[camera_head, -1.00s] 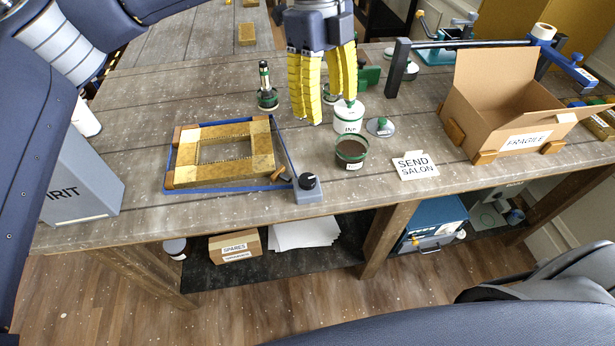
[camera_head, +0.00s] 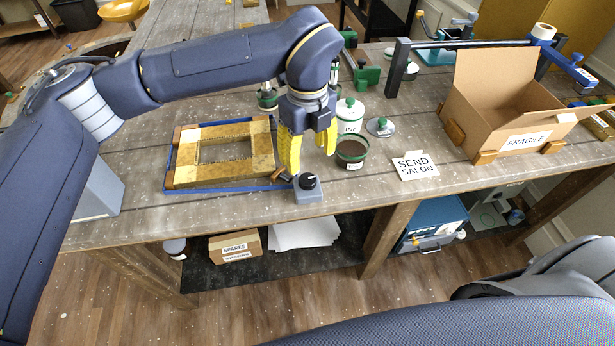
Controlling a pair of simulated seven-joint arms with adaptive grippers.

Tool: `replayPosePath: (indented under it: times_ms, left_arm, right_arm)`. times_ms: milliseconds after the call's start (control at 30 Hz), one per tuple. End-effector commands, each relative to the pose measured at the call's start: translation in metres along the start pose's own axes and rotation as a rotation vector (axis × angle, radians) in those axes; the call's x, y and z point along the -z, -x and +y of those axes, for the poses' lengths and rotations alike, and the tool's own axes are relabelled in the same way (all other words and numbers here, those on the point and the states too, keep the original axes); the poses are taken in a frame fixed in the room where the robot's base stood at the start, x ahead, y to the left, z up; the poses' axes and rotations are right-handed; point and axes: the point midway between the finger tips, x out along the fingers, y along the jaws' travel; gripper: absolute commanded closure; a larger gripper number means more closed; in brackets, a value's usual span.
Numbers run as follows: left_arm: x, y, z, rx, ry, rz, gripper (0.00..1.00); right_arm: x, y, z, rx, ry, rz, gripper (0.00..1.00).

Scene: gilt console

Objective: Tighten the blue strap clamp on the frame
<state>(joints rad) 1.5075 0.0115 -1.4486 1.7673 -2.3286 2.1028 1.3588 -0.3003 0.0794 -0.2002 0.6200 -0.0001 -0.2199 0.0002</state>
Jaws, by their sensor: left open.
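A gilt wooden frame (camera_head: 185,176) lies flat on the bench at the left, with a blue strap (camera_head: 219,190) around its outer edge. The strap runs to a grey clamp block (camera_head: 309,197) with a black knob (camera_head: 307,181) at the frame's front right corner. A wooden handle piece beside the block is partly hidden. My left gripper (camera_head: 298,160) points down with yellow fingers apart, just above and behind the knob, empty. I cannot tell whether a finger touches it. The right gripper is not in view.
A dark-filled jar (camera_head: 352,152) and a white lidded jar (camera_head: 350,115) stand just right of the gripper. A "SEND SALON" card (camera_head: 415,165) and an open cardboard box (camera_head: 510,118) are further right. The bench's front edge is close to the clamp.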

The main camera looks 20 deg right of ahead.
Motion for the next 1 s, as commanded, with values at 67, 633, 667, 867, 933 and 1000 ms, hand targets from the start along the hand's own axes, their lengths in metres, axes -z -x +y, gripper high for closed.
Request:
replayPosePath:
  times_ms: [67, 633, 667, 867, 933, 1000]
  left_arm:
    - [0.001, -0.016, 0.001, -0.002, 0.001, 0.003, 0.41]
    - [0.000, -0.081, 0.000, -0.001, 0.001, 0.002, 0.41]
    - [0.000, -0.082, 0.000, -0.001, 0.001, 0.002, 0.41]
    - [0.000, -0.086, 0.000, -0.001, 0.001, 0.001, 0.41]
    - [0.000, -0.086, 0.000, -0.001, 0.001, 0.001, 0.41]
    - [0.000, -0.085, 0.000, -0.001, 0.001, 0.001, 0.41]
  right_arm:
    - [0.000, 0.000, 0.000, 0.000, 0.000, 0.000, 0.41]
    - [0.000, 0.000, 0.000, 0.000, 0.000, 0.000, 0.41]
    - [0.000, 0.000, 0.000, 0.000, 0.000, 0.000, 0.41]
    - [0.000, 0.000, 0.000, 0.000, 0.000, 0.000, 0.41]
    - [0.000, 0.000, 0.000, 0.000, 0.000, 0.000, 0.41]
    - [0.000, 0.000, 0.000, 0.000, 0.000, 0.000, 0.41]
